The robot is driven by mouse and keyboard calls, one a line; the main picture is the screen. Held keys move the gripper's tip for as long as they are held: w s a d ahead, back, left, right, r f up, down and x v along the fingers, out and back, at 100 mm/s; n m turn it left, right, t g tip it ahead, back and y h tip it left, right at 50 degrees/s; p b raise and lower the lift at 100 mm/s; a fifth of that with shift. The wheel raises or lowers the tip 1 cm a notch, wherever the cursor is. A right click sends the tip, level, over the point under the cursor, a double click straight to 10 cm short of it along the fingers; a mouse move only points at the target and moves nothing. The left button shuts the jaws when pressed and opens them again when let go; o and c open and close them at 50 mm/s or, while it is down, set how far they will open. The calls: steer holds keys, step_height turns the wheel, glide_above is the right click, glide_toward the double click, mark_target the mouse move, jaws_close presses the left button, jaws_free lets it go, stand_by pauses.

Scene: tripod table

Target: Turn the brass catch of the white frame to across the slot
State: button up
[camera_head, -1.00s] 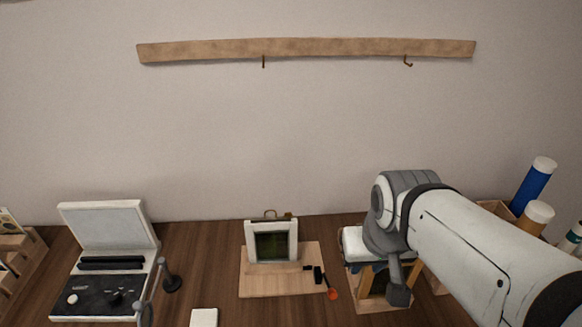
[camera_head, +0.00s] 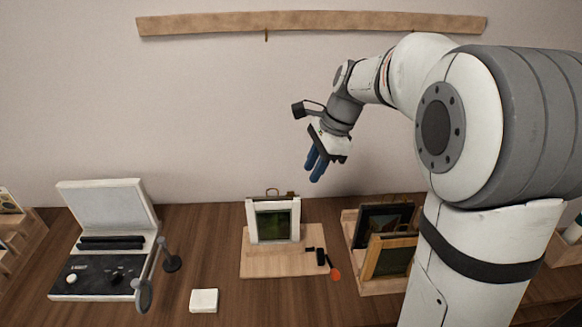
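The white frame (camera_head: 259,234) stands upright on a light wooden board (camera_head: 255,265) and has a dark green panel in its opening. A small brass catch (camera_head: 290,194) shows at the frame's top edge, towards the right; it is too small to tell exactly how it is turned. A brass-coloured loop also rises above the top edge. My gripper (camera_head: 314,175) hangs in the air above and to the right of the frame, blue fingers pointing down, touching nothing. The fingers look close together, and whether a gap lies between them is unclear.
A black-handled tool with an orange end (camera_head: 335,274) lies at the board's right. A wooden rack (camera_head: 374,288) with framed pictures stands further right, partly behind my arm. An open case (camera_head: 100,280), a stand with a round lens (camera_head: 143,294) and a white block (camera_head: 204,300) are left.

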mark_target(291, 192)
steer(key=w+a+f+m, duration=0.1)
steer(key=f, duration=0.2)
steer(key=w+a+f+m, duration=0.1)
steer(key=f, duration=0.1)
steer(key=w+a+f, duration=0.1)
steer(key=a+f, duration=0.1)
steer(key=f, duration=0.1)
steer(key=shift+w+f+m+y, duration=0.3)
steer(key=shift+f+m, duration=0.05)
steer(key=shift+m, duration=0.05)
steer(key=shift+c, duration=0.3)
jaws_close()
